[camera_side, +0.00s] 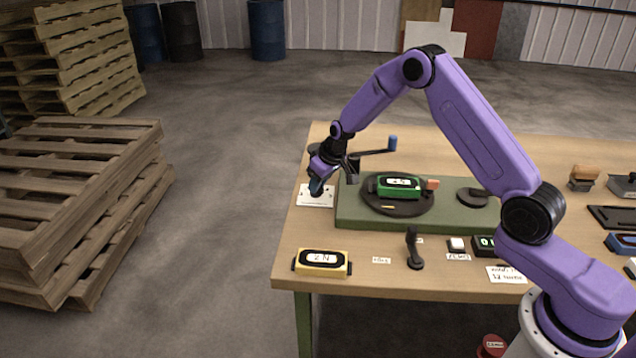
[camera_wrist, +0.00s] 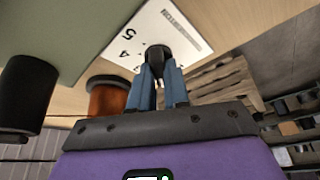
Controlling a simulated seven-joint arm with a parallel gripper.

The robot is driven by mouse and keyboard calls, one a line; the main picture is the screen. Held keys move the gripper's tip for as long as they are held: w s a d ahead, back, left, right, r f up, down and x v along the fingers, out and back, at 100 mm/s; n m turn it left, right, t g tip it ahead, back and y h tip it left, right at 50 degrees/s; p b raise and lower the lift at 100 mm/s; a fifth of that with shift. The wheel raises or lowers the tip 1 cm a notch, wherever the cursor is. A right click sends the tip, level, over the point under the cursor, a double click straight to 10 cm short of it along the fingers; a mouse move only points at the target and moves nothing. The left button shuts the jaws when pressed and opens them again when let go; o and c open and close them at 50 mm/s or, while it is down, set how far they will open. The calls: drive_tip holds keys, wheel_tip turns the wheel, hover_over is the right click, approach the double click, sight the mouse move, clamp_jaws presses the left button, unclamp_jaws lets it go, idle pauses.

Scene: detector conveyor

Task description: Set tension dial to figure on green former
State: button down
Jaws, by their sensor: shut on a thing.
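The tension dial is a white plate (camera_side: 307,201) at the left of the table, marked with figures. In the wrist view its plate (camera_wrist: 176,31) shows a 4 and a 5 upside down, and other marks are partly covered. A black knob (camera_wrist: 158,55) stands on it. My gripper (camera_side: 317,190) points down over the plate, and in the wrist view its blue fingers (camera_wrist: 160,76) are closed around the knob. The knob's pointer is hidden. The green former (camera_side: 398,193) lies on a round black turntable; its white label seems to end in 5, but is too small to read surely.
The turntable (camera_side: 382,210) sits on a green base (camera_side: 351,221) right of the dial. A crank arm with a blue handle (camera_side: 393,142) stands behind. A yellow former (camera_side: 322,270), a black lever (camera_side: 413,250) and a white button (camera_side: 457,244) are along the front.

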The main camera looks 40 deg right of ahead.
drive_tip(key=m+h, duration=0.1)
drive_tip(key=m, duration=0.1)
drive_tip(key=m+h, duration=0.1)
drive_tip(key=m, duration=0.2)
drive_tip(key=shift+a, duration=0.2)
drive_tip(key=m+h, duration=0.1)
drive_tip(key=m, duration=0.1)
drive_tip(key=m+g, duration=0.1)
drive_tip(key=m, duration=0.2)
drive_tip(key=shift+a+h, duration=0.1)
drive_tip(key=shift+h, duration=0.3)
drive_tip(key=m+g, duration=0.1)
drive_tip(key=m, duration=0.1)
drive_tip(key=m+h, duration=0.1)
drive_tip(key=m, duration=0.2)
drive_tip(key=shift+w+m+g, duration=0.2)
drive_tip(key=shift+m+g, duration=0.1)
drive_tip(key=shift+g, duration=0.1)
drive_tip(key=m, duration=0.2)
drive_tip(key=m+g, duration=0.1)
drive_tip(key=m, duration=0.1)
drive_tip(key=shift+a+g, duration=0.1)
drive_tip(key=shift+g, duration=0.2)
drive_tip(key=shift+m, duration=0.3)
drive_tip(key=c, duration=1.1)
unclamp_jaws()
